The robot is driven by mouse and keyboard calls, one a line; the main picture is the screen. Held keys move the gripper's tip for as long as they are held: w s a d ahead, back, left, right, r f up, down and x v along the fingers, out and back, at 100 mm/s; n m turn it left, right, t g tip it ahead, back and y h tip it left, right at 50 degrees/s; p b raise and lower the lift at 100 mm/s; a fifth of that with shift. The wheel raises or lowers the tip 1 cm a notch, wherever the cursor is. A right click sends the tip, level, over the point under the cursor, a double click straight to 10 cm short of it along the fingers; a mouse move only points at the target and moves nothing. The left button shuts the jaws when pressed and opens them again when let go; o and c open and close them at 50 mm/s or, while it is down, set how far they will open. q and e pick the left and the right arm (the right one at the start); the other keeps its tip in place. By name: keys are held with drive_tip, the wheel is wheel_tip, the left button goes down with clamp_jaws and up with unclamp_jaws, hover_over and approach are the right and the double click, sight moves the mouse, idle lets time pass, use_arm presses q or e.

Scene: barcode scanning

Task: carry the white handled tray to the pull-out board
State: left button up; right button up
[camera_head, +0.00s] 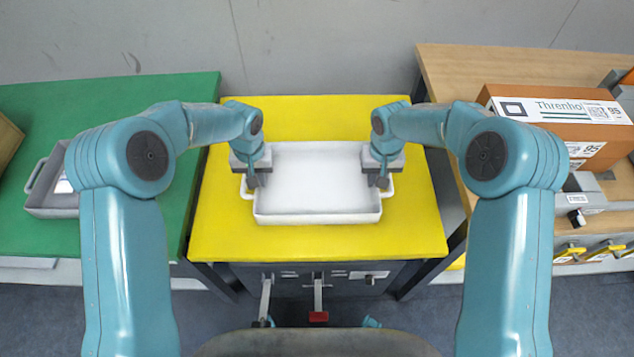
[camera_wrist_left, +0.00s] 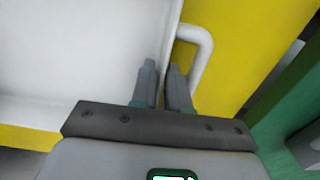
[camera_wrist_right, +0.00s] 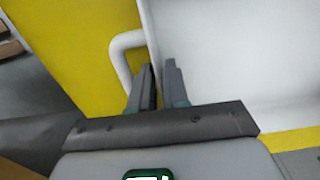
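The white handled tray (camera_head: 318,216), empty, is at the yellow table top (camera_head: 420,225); I cannot tell whether it rests on it or is slightly raised. My left gripper (camera_head: 252,182) is at its left side wall, beside the handle (camera_wrist_left: 205,50). In the left wrist view the fingers (camera_wrist_left: 162,75) straddle the wall closely, one inside the tray, one between wall and handle. My right gripper (camera_head: 382,182) holds the right wall likewise, its fingers (camera_wrist_right: 156,78) beside the other handle (camera_wrist_right: 118,55). I cannot identify the pull-out board for certain.
A green table (camera_head: 35,110) stands left with a grey handled tray (camera_head: 45,205). A wooden table (camera_head: 470,65) stands right with an orange-and-white box (camera_head: 550,110) and a grey bin (camera_head: 595,195). Tools, one red-tipped (camera_head: 318,317), hang below the yellow table's front edge.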

use_arm(q)
clamp_jaws()
use_arm(e)
clamp_jaws()
use_arm(q)
drive_tip(key=shift+r, duration=0.1)
use_arm(e)
drive_tip(key=shift+r, duration=0.1)
